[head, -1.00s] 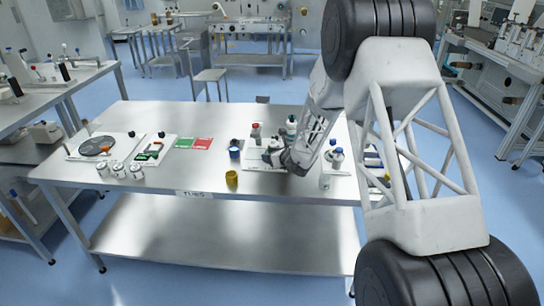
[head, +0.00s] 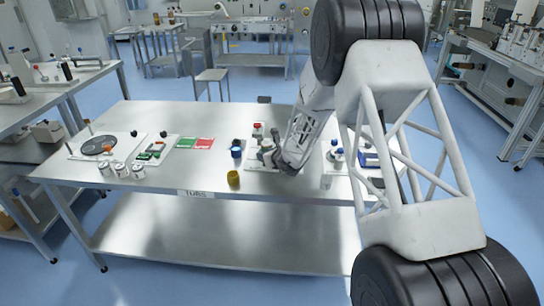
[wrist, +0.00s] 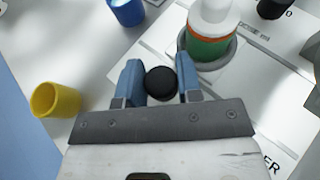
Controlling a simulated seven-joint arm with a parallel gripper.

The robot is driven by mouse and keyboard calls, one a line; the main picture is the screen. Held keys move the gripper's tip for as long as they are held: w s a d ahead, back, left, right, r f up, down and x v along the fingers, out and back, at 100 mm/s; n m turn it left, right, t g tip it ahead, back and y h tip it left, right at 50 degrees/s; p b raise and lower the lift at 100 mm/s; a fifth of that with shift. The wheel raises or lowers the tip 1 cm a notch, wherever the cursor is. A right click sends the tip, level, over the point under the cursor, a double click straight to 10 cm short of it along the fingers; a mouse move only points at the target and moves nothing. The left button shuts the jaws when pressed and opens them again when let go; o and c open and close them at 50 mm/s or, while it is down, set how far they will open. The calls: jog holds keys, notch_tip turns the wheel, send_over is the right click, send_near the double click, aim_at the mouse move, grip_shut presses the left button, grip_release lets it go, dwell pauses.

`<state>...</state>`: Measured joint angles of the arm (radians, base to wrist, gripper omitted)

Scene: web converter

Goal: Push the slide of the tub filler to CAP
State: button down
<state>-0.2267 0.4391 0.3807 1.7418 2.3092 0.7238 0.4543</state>
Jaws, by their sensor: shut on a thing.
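My gripper (wrist: 160,85) has its two blue fingers on either side of a round black knob (wrist: 160,83), and it is shut on this knob. The knob's stem is hidden below it. The tub filler is a white plate (wrist: 240,100) with dark lettering ending in "ER"; the rest of its label and the CAP mark cannot be read. A green and white bottle (wrist: 209,35) stands upright in a grey ring on the plate, just beyond the right finger. In the head view my gripper (head: 268,158) is low over this station, partly hidden by my arm.
A yellow cup (wrist: 57,99) stands left of the gripper, and a blue cup (wrist: 126,10) stands farther back. In the head view, green and red cards (head: 196,143), white tubs (head: 121,170) and other plates share the metal table (head: 160,120).

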jog(key=shift+a, duration=2.15)
jog(key=c, duration=0.8)
grip_release()
jog(key=shift+d, duration=0.1)
jog(key=shift+v, duration=3.55)
jog(key=shift+s+d+r, duration=0.1)
jog(key=shift+s+r, duration=0.05)
jog(key=shift+s, duration=0.05)
